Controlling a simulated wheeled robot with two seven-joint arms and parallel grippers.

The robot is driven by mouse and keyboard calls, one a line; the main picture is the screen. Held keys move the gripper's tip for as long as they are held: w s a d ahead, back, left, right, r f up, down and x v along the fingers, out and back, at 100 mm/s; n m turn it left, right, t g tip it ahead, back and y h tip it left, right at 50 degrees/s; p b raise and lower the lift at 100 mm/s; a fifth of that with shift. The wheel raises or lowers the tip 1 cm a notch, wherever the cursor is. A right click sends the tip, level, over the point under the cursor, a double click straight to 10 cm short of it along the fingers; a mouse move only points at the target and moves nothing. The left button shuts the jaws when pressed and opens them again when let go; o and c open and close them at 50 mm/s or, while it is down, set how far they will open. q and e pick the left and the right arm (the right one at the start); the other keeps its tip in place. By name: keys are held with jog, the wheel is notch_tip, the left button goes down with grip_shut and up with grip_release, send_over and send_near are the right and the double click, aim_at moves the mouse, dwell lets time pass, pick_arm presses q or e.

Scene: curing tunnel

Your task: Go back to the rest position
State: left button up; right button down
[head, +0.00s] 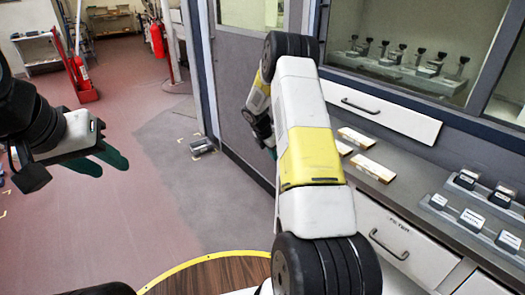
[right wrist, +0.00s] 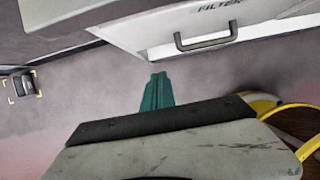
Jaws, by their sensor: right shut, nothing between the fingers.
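My left gripper (head: 114,170) is at the left of the head view, above the reddish floor. Its teal fingers look apart, with nothing visible between them. My right gripper (right wrist: 157,76) shows in the right wrist view, where its teal fingers are together and empty. They point over the grey floor, below a white drawer front (right wrist: 140,28) marked FILTER, and appear clear of it.
A grey counter (head: 409,183) with cream-topped blocks (head: 355,137) and labelled grey holders (head: 470,220) runs along the right. Its drawers (head: 388,242) lie close to my right arm. A small grey device (head: 201,146) is on the floor. Open floor lies left, with a red stand (head: 82,80) farther back.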

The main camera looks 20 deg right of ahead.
jog(key=s+a+r+m+t+y, duration=0.1)
jog(key=s+a+r+m, duration=0.3)
jog(key=r, duration=0.5)
jog(key=s+a+r+m+t+y, duration=0.1)
jog(key=s+a+r+m, duration=0.15)
jog(key=s+r, duration=0.5)
jog(key=s+a+r+m+y, duration=0.1)
jog(key=s+a+r+m, duration=0.3)
jog(key=r, duration=0.6)
jog(key=s+a+r+m+t+y, duration=0.1)
jog(key=s+a+r+m, duration=0.1)
jog(key=s, duration=0.5)
jog(key=s+a+r+m+t+y, duration=0.1)
jog(key=s+a+r+m, duration=0.1)
jog(key=s+m, duration=0.3)
jog(key=s+a+r+m+y, duration=0.1)
jog(key=s+m, duration=0.3)
jog(key=s, duration=0.5)
jog(key=shift+s+a+r+t, duration=0.35)
jog(key=shift+a+r+t, duration=0.05)
jog(key=shift+a+r, duration=0.45)
jog(key=shift+d, duration=0.15)
